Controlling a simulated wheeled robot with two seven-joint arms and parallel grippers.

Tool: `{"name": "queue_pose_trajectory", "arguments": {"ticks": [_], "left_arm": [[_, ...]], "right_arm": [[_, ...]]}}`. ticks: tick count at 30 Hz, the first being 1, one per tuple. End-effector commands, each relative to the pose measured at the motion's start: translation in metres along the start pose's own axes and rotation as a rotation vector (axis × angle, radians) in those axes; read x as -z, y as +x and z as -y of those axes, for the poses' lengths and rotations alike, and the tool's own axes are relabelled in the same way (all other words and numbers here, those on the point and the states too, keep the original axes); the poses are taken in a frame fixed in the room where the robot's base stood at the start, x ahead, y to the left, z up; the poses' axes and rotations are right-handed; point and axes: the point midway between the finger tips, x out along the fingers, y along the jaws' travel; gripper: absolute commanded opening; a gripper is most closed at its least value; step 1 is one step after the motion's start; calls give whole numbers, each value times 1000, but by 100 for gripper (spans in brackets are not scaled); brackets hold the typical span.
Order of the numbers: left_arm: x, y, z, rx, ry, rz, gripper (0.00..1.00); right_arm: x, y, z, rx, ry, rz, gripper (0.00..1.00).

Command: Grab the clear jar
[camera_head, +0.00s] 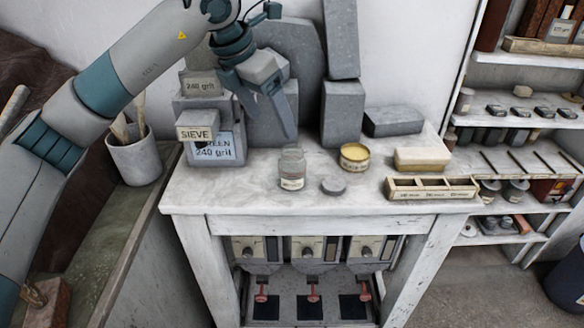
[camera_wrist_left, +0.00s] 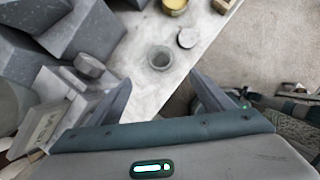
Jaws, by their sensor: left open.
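The clear jar (camera_head: 291,170) stands upright on the white worktop, with a pale label low on its front. In the left wrist view the jar (camera_wrist_left: 160,58) is seen from above as a round open rim, lying ahead of the fingers and roughly midway between them. My left gripper (camera_head: 284,120) is above and behind the jar in the head view, with its fingers pointing down. It is open and empty, and its fingers (camera_wrist_left: 178,90) are spread apart in the wrist view. It does not touch the jar. My right gripper is not in view.
The worktop (camera_head: 240,193) also holds a grey disc (camera_head: 333,187), a yellow-filled tin (camera_head: 354,157), a divided wooden tray (camera_head: 430,188) and a cream block (camera_head: 421,160). Grey stone blocks (camera_head: 342,113) and a box labelled 240 grit (camera_head: 215,153) stand behind and left. The front edge is near.

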Motion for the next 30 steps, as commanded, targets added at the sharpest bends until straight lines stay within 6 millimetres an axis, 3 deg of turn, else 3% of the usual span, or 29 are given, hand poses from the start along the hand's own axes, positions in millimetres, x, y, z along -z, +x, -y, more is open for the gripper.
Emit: {"name": "queue_pose_trajectory", "arguments": {"ticks": [5,11,21,30], "left_arm": [[0,15,1,3,0,-2,74],[0,49,1,4,0,-4,74],[-1,104,1,3,0,-2,74],[0,117,1,1,1,1,74]], "right_arm": [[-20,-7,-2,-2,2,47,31],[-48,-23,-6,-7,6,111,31],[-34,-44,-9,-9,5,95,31],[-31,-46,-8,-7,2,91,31]]}}
